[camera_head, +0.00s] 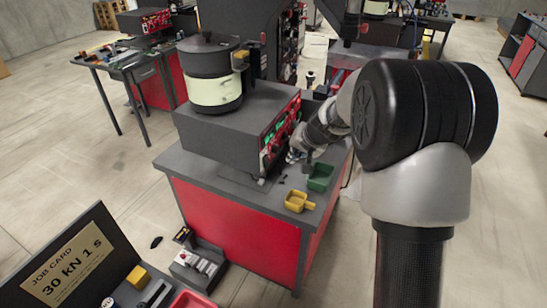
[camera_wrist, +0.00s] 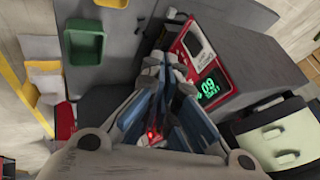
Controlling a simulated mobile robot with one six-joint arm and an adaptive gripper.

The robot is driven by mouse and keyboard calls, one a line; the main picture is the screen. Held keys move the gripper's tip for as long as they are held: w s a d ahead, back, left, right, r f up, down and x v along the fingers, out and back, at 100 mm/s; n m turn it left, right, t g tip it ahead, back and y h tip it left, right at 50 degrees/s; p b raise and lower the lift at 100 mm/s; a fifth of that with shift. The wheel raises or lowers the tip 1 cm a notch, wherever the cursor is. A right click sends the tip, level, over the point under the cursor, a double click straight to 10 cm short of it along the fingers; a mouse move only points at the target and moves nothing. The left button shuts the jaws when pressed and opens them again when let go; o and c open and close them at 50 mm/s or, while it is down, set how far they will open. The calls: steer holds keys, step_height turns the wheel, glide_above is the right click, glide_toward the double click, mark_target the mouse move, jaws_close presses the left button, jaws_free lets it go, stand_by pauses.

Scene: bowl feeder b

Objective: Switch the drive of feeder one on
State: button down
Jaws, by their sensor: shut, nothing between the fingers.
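The nearest feeder has a dark bowl with a cream band (camera_head: 212,90) on a grey housing (camera_head: 215,140). Its red control panel (camera_head: 280,130) faces right and carries a green lit display. The wrist view shows this panel (camera_wrist: 190,42) too, with its display (camera_wrist: 208,88) reading about 09. My gripper (camera_head: 296,153) is at the lower part of the panel, its fingers (camera_wrist: 163,75) shut and empty. The fingers cover much of the panel, so I cannot tell which control they face or whether they touch it. A red glow (camera_wrist: 153,133) shows between the fingers.
A green bin (camera_head: 320,177) and a yellow bin (camera_head: 297,201) stand on the red-sided table (camera_head: 240,240) near my gripper. Another red panel (camera_head: 155,20) is at the back left. Open floor lies left.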

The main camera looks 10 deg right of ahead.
mark_target(266, 161)
steer(key=w+a+f+b, duration=0.1)
steer(key=w+a+f, duration=0.3)
steer(key=w+f, duration=0.3)
steer(key=shift+w+a+f, duration=0.35)
steer(key=shift+w+f, duration=0.05)
steer(key=shift+f, duration=0.45)
steer(key=shift+w+a+f+b, duration=0.2)
steer(key=shift+a+b, duration=0.1)
steer(key=shift+b, duration=0.1)
steer(key=shift+r, duration=0.1)
